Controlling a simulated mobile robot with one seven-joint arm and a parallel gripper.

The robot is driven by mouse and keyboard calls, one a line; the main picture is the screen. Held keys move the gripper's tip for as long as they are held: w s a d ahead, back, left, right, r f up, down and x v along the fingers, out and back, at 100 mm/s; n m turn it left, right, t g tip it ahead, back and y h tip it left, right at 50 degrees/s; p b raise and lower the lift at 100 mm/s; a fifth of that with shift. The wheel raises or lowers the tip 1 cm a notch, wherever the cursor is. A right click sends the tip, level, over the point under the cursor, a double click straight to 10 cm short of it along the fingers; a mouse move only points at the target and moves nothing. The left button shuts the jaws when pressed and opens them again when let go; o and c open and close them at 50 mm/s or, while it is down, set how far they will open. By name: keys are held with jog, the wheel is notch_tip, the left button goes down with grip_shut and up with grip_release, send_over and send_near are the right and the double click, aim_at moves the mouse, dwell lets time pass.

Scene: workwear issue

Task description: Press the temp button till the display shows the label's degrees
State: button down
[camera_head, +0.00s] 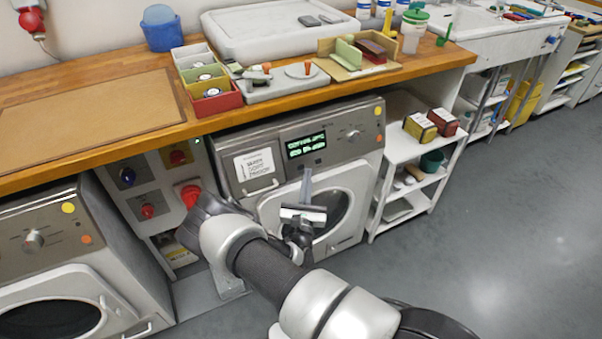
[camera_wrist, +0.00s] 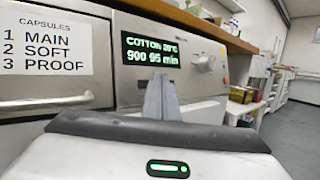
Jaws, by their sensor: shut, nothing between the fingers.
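The washing machine (camera_head: 355,170) under the counter has a lit green display (camera_head: 306,145). In the wrist view the display (camera_wrist: 150,50) reads "COTTON", a temperature that looks like 20°C with its second digit blurred, and "900 95 min" below. My gripper (camera_head: 307,173) is shut and empty, its fingers pointing up at the panel just below the display. In the wrist view the fingertips (camera_wrist: 160,80) overlap the panel under the display. I cannot tell whether they touch it. The temp button cannot be made out there. No label with degrees is readable.
A white card (camera_head: 255,164) on the detergent drawer reads "CAPSULES 1 MAIN 2 SOFT 3 PROOF". A round knob (camera_head: 353,135) is right of the display. The wooden counter (camera_head: 290,105) overhangs above. A white shelf unit (camera_head: 405,150) stands right, with open floor beyond.

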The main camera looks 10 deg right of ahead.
jog(key=shift+w+a+f, duration=0.2)
jog(key=shift+w+a, duration=0.05)
jog(key=shift+w, duration=0.5)
jog(key=shift+w+f+b, duration=0.1)
jog(key=shift+b, duration=0.25)
dwell(1.2)
jog(key=shift+w+a, duration=0.1)
jog(key=shift+w, duration=0.2)
jog(key=shift+w+a+f+b, duration=0.2)
jog(key=shift+w+b, duration=0.1)
jog(key=shift+b, duration=0.1)
dwell(0.5)
jog(key=shift+d+r, duration=0.1)
jog(key=shift+s+d+r+p, duration=0.15)
jog(key=shift+s+d+p, duration=0.05)
jog(key=shift+s+p, duration=0.5)
jog(key=s+p, duration=0.1)
jog(key=s+d+r+p, duration=0.1)
jog(key=s, duration=0.1)
jog(key=s+p, duration=0.1)
jog(key=shift+s+d+r, duration=0.25)
jog(key=shift+s, duration=0.05)
